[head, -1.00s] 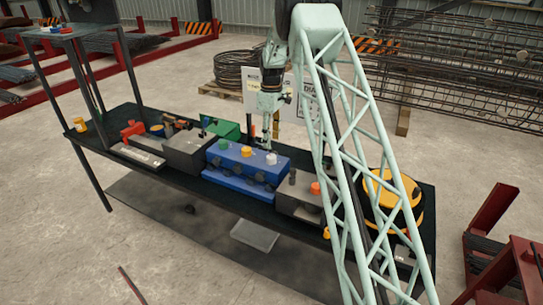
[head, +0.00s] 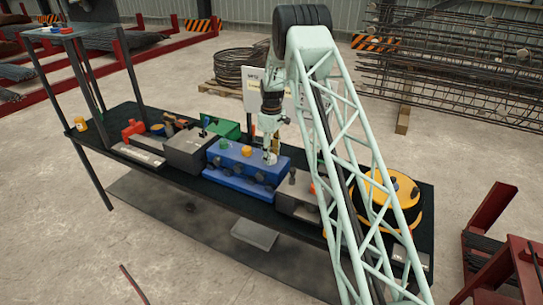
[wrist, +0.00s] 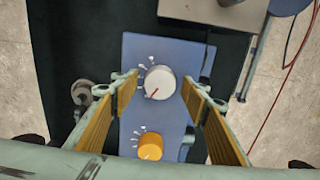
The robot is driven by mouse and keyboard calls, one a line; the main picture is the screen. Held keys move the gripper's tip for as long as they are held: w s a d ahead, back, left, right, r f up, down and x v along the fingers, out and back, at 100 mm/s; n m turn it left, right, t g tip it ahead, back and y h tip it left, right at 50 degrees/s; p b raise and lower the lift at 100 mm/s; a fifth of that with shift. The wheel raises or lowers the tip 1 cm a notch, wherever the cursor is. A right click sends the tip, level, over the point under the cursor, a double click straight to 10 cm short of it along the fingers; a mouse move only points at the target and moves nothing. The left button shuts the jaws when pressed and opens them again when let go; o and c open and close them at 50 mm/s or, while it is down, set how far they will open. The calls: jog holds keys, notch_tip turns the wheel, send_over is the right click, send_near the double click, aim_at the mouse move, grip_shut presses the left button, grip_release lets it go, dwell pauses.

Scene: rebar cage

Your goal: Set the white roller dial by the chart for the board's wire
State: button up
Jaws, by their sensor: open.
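The blue roller box (head: 232,168) stands on the dark bench and carries a green, an orange and a white dial on top. The white roller dial (wrist: 160,81) shows in the wrist view with a red pointer line toward its lower left and white tick marks around its left side. My gripper (wrist: 160,92) is open above it, with one yellow-padded finger on each side of the dial, apart from it. In the head view my gripper (head: 271,157) hides most of the white dial. The chart board (head: 257,88) stands behind the bench, partly hidden by my arm; its writing is unreadable.
The orange dial (wrist: 150,146) sits close to the white one. A grey box (head: 187,150) stands to the left.

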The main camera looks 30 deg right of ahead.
jog(key=c, duration=0.8)
jog(key=shift+c, duration=0.2)
